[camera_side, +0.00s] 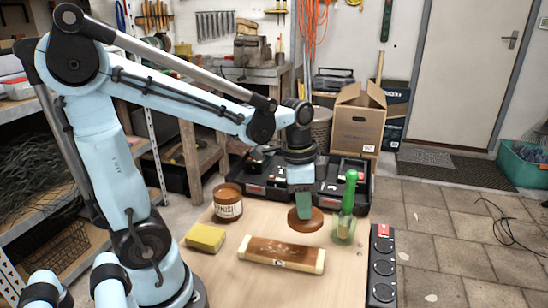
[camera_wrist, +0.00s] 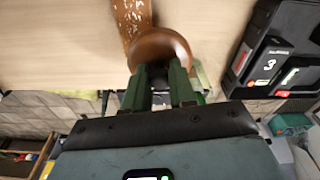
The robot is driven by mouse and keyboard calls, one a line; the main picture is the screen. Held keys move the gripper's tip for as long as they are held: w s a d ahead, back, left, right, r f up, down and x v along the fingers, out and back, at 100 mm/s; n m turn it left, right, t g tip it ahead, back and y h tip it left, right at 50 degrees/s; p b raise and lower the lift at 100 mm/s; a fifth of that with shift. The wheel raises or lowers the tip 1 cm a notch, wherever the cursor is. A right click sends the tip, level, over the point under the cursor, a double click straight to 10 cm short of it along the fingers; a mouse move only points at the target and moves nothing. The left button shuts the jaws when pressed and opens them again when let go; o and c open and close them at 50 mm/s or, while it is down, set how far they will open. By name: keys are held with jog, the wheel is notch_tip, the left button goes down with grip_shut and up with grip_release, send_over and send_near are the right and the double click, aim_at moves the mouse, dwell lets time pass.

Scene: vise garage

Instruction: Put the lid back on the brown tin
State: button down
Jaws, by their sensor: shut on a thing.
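The brown tin (camera_side: 228,207) with a pale label stands upright at the left back of the work table, its top showing brown and uncovered. My gripper (camera_side: 303,207) is right of the tin, pointing down with green fingers shut on the round brown lid (camera_side: 305,223). The lid looks slightly tilted and seems held above the table. In the wrist view, the lid (camera_wrist: 160,42) sits at the tips of my gripper (camera_wrist: 160,70), whose fingers stand a little apart around its hidden grip. The tin does not show in the wrist view.
A clear container (camera_side: 343,232) with a green-handled tool (camera_side: 349,192) stands close right of the lid. A brown-and-cream wooden piece (camera_side: 282,253) lies in front, a yellow sponge (camera_side: 205,237) at left. A black strip with round dials (camera_side: 382,268) edges the right; an open black case (camera_side: 265,187) lies behind.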

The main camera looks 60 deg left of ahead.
jog(key=shift+d+r, duration=0.1)
jog(key=shift+r, duration=0.1)
jog(key=s+a+r+n, duration=0.25)
jog(key=s+a, duration=0.35)
jog(key=a, duration=0.4)
jog(key=s+a+r+n, duration=0.2)
jog(key=s+a+n, duration=0.25)
jog(key=a, duration=0.65)
jog(key=shift+m+y, duration=0.3)
jog(key=shift+y, duration=0.1)
jog(key=shift+s+d+f, duration=0.15)
jog(key=shift+f, duration=1.55)
jog(key=shift+s+d+f, duration=0.1)
jog(key=shift+d+f, duration=0.05)
jog(key=shift+f, duration=1.5)
jog(key=shift+f, duration=0.15)
jog(key=shift+c, duration=1.9)
grip_release()
